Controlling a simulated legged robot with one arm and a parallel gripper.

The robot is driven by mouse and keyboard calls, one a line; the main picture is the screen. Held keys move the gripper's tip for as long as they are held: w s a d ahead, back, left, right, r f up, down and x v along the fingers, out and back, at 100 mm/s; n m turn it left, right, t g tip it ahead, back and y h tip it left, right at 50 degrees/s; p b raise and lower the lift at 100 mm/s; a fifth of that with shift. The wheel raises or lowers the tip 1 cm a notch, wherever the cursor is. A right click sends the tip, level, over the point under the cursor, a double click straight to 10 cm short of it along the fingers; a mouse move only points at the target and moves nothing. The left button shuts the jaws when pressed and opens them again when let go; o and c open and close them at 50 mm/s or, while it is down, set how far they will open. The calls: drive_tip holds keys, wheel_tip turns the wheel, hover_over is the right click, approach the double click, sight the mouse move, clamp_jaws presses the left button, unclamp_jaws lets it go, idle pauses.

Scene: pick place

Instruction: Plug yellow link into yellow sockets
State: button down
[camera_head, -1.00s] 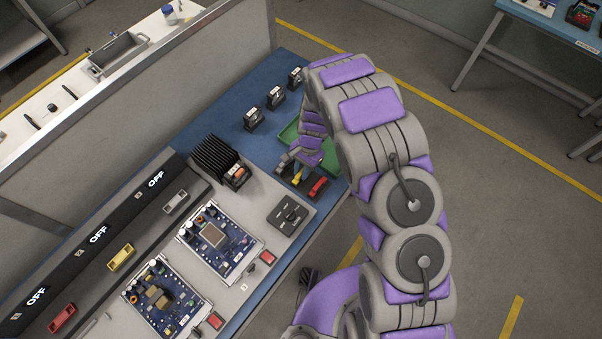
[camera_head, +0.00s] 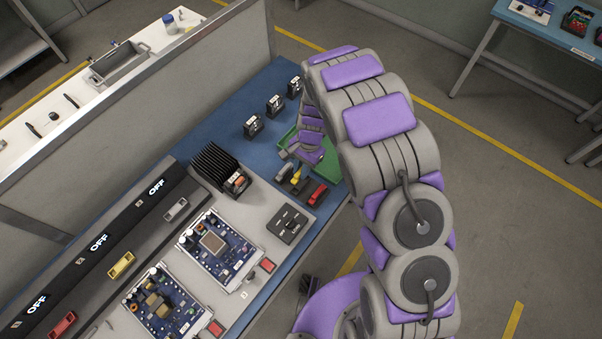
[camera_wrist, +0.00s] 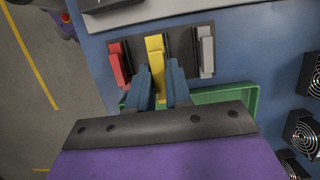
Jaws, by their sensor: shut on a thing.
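My gripper (camera_wrist: 158,88) is shut on the yellow link (camera_wrist: 155,58), with one blue finger on each side of it. The link is at the middle of a dark holder (camera_wrist: 182,44), between a red and a grey link. I cannot tell whether its far end is clear of the holder. In the head view my gripper (camera_head: 288,160) is at the holder, and the yellow link (camera_head: 296,175) shows only in part. The yellow sockets (camera_head: 121,265) are on the long dark panel at left, by the middle display reading OFF.
The red link (camera_head: 318,194) is beside the yellow one; the grey link (camera_wrist: 206,52) is on its other side. A green tray (camera_head: 328,165) lies close behind my gripper. A black finned heatsink (camera_head: 213,166) and circuit boards (camera_head: 220,244) stand between holder and panel.

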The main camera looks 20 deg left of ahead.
drive_tip(key=shift+r+p, duration=0.95)
drive_tip(key=shift+r, duration=2.65)
